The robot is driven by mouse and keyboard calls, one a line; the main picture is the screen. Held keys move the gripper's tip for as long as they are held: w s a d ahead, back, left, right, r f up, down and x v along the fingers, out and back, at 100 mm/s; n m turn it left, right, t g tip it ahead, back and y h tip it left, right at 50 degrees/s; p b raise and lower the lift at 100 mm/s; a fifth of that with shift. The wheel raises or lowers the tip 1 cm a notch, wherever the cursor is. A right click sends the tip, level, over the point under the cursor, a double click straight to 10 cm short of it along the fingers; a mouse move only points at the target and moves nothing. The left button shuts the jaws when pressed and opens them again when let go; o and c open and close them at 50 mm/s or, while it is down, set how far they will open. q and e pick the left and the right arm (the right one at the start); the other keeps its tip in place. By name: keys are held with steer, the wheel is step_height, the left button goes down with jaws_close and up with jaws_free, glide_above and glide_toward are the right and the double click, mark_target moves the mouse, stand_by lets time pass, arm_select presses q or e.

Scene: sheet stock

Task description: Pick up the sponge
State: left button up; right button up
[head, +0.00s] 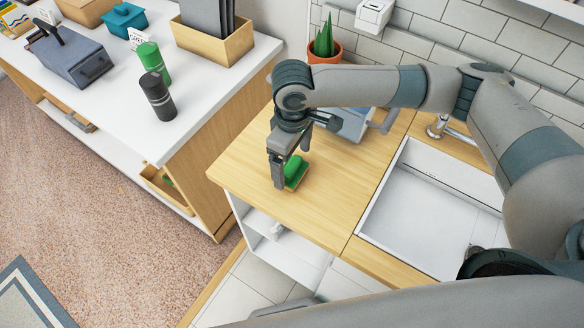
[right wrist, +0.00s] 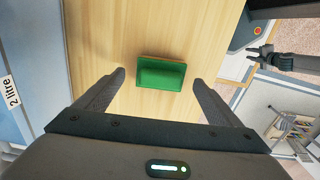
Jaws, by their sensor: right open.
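A green sponge (head: 297,172) lies on the wooden worktop (head: 245,160), near its left end. In the right wrist view the sponge (right wrist: 162,76) shows whole, just beyond and between my fingertips. My right gripper (head: 289,166) points down over the sponge in the head view and partly covers it. In the right wrist view my right gripper (right wrist: 159,78) has its fingers wide apart with nothing held between them. What looks like my left gripper (right wrist: 262,56) shows small at the right of the right wrist view; its jaw opening is unclear.
A white sink (head: 425,215) with a tap (head: 437,127) is set to the right. A blue-grey container (head: 350,124) and a potted plant (head: 325,47) stand behind the gripper. A white table (head: 110,75) with bottles and boxes stands left, across a gap. The worktop in front of the sponge is clear.

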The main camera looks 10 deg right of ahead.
mark_target(292, 165)
steer(key=shift+f+p, duration=0.4)
steer(key=shift+f, duration=1.2)
steer(key=c, duration=1.1)
